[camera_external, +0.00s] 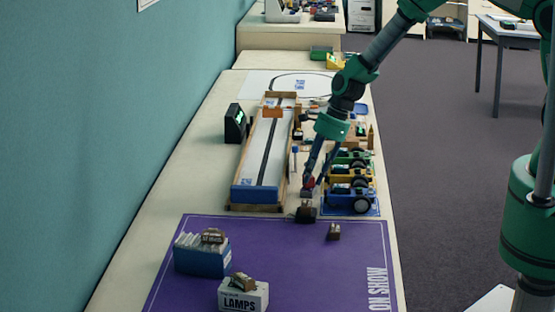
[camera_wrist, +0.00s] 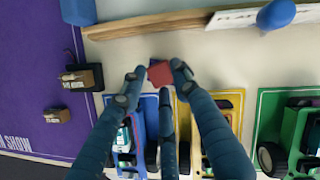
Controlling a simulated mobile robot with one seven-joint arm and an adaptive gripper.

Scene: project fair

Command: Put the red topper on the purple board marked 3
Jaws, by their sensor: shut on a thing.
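My gripper (camera_external: 308,188) is shut on a small red block, the red topper (camera_wrist: 160,74). In the wrist view the block sits between the fingertips; it also shows at the gripper's tip in the external view (camera_external: 309,183). It is over the pale table, beside the blue and yellow vehicles. The purple board (camera_external: 300,262) lies flat on the near part of the table, with "ON SHOW" in white on its right edge. It also shows at the left of the wrist view (camera_wrist: 35,50). I cannot make out a 3 on it.
A blue box (camera_external: 200,261) and a white "LAMPS" box (camera_external: 243,298) stand on the board with small brown blocks on top. A black stand (camera_external: 305,213) is at its far edge, a small brown block (camera_external: 333,232) nearby. A wood-edged track (camera_external: 262,150) lies left of the gripper.

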